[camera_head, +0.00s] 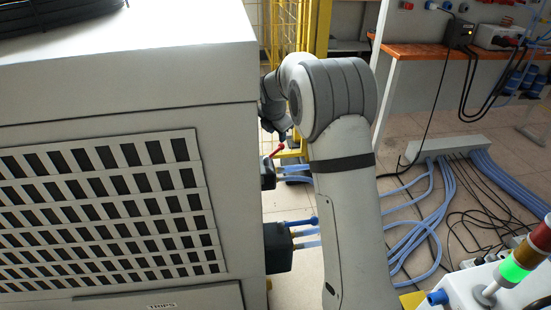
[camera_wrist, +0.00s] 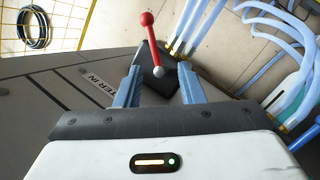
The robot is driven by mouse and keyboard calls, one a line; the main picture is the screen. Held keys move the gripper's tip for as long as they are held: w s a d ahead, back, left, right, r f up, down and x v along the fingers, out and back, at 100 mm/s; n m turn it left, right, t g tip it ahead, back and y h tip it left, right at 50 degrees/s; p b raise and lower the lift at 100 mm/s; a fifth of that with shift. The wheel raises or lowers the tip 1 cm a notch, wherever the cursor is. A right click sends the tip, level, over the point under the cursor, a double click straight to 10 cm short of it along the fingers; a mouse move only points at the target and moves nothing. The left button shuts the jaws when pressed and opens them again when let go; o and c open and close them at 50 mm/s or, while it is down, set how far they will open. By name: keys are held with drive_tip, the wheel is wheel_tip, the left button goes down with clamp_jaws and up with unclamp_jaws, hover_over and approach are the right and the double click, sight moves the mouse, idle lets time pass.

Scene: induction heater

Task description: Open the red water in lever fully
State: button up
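The red lever (camera_wrist: 152,45) shows in the wrist view, with a red ball at one end and a grey ball at its pivot on a dark block (camera_wrist: 165,78). In the head view the red lever (camera_head: 277,151) sticks out at the right side of the grey cabinet, above a dark fitting (camera_head: 267,174). My gripper (camera_wrist: 159,80) is open, its two blue fingers apart. The pivot ball lies between the fingertips in the picture; I cannot tell whether anything touches. In the head view my arm hides most of the gripper.
The grey cabinet (camera_head: 120,80) fills the left; its panel bears partly visible "WATER IN" lettering in the wrist view. A lower dark block (camera_head: 278,247) has a blue lever (camera_head: 300,222). Blue hoses (camera_head: 415,225) run across the floor at right. A yellow frame (camera_head: 296,30) stands behind.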

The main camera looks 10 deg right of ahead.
drive_tip(key=n+b, duration=0.1)
drive_tip(key=n, duration=0.1)
approach(276, 150)
drive_tip(key=b+x, duration=0.1)
drive_tip(key=x, duration=0.7)
drive_tip(key=shift+w+b, duration=0.1)
drive_tip(key=shift+b, duration=0.3)
clamp_jaws()
